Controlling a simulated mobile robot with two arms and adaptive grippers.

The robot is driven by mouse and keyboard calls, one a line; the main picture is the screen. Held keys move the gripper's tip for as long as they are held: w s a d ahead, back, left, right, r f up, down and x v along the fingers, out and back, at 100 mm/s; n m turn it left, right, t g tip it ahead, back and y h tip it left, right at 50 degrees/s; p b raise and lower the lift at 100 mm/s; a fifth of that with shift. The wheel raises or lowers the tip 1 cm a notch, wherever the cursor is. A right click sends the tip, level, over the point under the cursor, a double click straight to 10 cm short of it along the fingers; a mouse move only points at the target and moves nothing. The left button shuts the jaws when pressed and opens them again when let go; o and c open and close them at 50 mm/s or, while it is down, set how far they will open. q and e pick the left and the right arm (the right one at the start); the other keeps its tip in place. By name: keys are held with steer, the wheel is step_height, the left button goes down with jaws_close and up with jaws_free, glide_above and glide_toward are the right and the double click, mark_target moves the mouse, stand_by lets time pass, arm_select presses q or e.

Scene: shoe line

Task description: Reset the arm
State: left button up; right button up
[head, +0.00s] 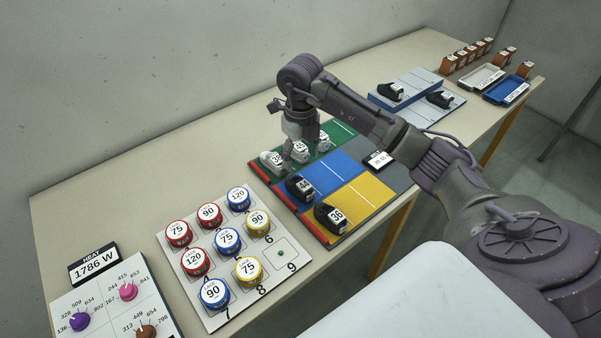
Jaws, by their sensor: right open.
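My right arm reaches in from the right over the long table (110,200). Its gripper (299,158) points down over the green section of the coloured mat (341,132) and is open. White shoes (272,161) numbered on top stand on the green section, close around the fingers. I cannot tell whether the fingers touch a shoe. Black shoes stand on the blue section (329,172) and the yellow section (366,204). My left gripper is not in view.
A board with red, blue and yellow round tins (228,240) lies left of the mat. A knob panel (105,312) is at the front left. Grey platforms with black shoes (391,93) stand behind my arm. Trays (508,90) and small orange boxes (528,69) are at the far right.

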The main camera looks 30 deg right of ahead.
steer(key=shift+r, duration=1.1)
